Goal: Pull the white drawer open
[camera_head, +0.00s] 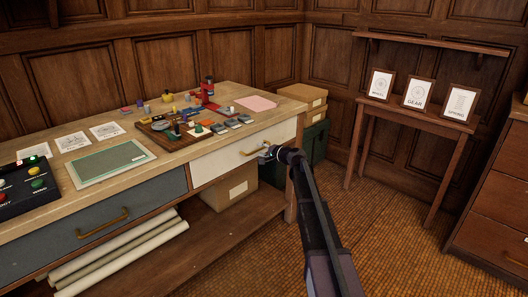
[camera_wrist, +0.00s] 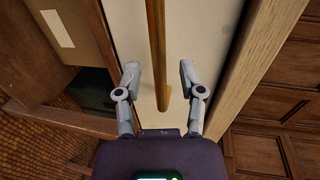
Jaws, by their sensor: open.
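The white drawer (camera_head: 222,163) is at the right end of the wooden workbench, its front looking flush with the bench. Its brass bar handle (camera_head: 251,152) sits near the right part of the front. My gripper (camera_head: 265,151) is at the handle's right end in the head view. In the wrist view, the pale drawer front (camera_wrist: 200,28) fills the middle, and the handle (camera_wrist: 156,42) runs down between my open gripper's fingertips (camera_wrist: 159,72). A finger stands on each side of the handle with a gap. Whether the fingers touch the drawer front cannot be told.
A grey drawer (camera_head: 92,230) with a brass handle is left on the same bench (camera_head: 160,166). A cardboard box (camera_head: 230,187) and paper rolls (camera_head: 120,258) lie on the lower shelf. Carpeted floor (camera_head: 385,225) in front is clear. A side table (camera_head: 420,116) stands right.

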